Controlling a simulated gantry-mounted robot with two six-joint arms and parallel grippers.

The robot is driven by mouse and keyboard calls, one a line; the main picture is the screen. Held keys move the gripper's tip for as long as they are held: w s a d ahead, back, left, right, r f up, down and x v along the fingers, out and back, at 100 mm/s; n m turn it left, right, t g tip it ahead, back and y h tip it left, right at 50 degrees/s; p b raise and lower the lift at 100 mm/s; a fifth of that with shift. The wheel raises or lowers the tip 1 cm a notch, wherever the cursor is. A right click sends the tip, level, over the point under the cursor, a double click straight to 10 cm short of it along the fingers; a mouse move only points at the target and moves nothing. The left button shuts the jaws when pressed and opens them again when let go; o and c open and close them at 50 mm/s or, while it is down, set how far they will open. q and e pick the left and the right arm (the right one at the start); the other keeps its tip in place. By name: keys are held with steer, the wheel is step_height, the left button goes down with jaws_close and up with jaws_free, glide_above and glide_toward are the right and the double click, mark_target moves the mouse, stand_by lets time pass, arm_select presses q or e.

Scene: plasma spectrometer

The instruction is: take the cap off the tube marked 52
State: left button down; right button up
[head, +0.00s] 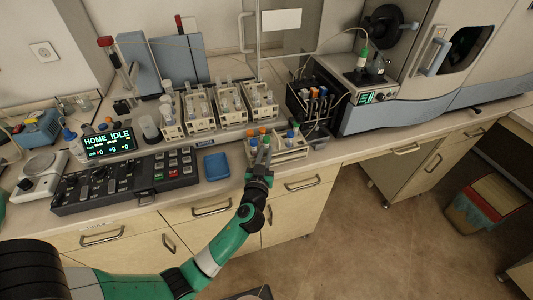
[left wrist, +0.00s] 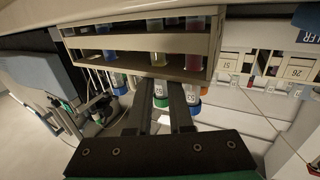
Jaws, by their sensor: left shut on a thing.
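In the left wrist view, my left gripper (left wrist: 161,88) is shut around a tube (left wrist: 160,89) at the edge of a beige rack (left wrist: 130,44). A small number shows on this tube's label but is hard to read; it may be 52. A green cap end shows between the fingers. A neighbouring tube with a blue cap (left wrist: 193,108) stands just outside one finger. In the head view, my left gripper (head: 264,154) is at the front of the small rack (head: 292,153) holding tubes with orange, green and blue caps; the fingers partly hide the held tube. My right gripper is out of view.
A blue tray (head: 216,166) and a control panel (head: 125,180) lie left of the rack. Several beige racks of tubes (head: 200,112) stand behind. A black rack (head: 308,106) and the spectrometer (head: 400,90) are to the right. The bench edge is close in front.

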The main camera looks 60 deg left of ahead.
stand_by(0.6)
arm_select(q)
step_height(320, 180, up, 10)
steer(key=p, duration=0.4)
